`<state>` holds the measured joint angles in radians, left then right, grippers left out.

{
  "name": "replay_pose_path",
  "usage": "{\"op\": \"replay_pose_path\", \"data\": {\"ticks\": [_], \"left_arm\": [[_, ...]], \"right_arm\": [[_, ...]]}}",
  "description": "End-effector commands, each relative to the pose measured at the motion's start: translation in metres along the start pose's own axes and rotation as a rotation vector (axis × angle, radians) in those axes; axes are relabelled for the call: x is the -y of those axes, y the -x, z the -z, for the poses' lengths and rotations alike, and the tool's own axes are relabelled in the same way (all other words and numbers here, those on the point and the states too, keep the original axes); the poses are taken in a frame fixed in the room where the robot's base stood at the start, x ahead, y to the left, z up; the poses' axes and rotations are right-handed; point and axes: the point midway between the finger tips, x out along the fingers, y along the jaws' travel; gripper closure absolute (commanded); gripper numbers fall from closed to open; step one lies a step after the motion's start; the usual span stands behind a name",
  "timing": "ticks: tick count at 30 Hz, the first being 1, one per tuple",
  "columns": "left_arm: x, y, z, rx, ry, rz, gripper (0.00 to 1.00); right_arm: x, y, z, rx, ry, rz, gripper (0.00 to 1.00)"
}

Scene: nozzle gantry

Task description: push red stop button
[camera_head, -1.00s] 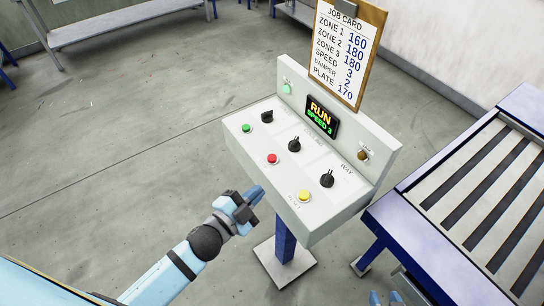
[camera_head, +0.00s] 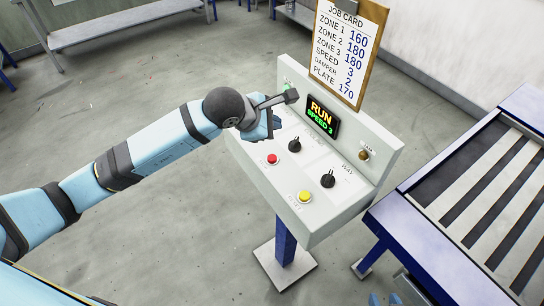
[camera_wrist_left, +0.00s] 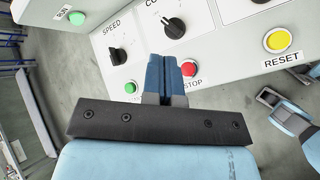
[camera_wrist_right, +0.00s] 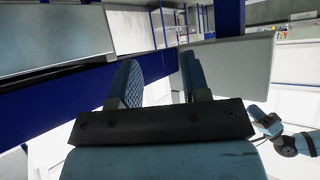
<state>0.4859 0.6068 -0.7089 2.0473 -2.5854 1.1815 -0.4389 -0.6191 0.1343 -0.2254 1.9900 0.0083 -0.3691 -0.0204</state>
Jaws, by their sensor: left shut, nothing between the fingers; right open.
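My left gripper (camera_head: 274,122) is shut and empty over the panel's left part, beyond the button in the head view, hiding the green button and left knob. In the left wrist view, the red button (camera_wrist_left: 189,69) appears beside the right edge of the shut fingertips (camera_wrist_left: 170,62), above the STOP label. Contact is not visible. My right gripper (camera_wrist_right: 160,80) is open and empty in its wrist view; only a bit of it shows at the head view's bottom edge.
A yellow reset button (camera_head: 305,197) and black knobs (camera_head: 328,179) share the panel. The display (camera_head: 321,117) reads RUN, SPEED 3. A job card (camera_head: 346,45) stands behind. A slatted blue-framed conveyor (camera_head: 430,205) is at the right. Open floor lies left.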

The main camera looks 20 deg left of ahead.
Motion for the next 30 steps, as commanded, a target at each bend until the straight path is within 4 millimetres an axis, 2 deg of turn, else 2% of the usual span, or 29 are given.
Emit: {"op": "replay_pose_path", "data": {"ticks": [14, 30], "left_arm": [[0.005, -0.006, 0.004, 0.003, 0.004, 0.002, 1.0], [0.042, -0.056, 0.04, 0.004, 0.004, 0.002, 1.0]], "right_arm": [[0.0, -0.003, -0.004, 0.0, 0.001, 0.001, 0.57], [0.006, -0.025, -0.035, 0.001, 0.0, 0.017, 0.57]]}}
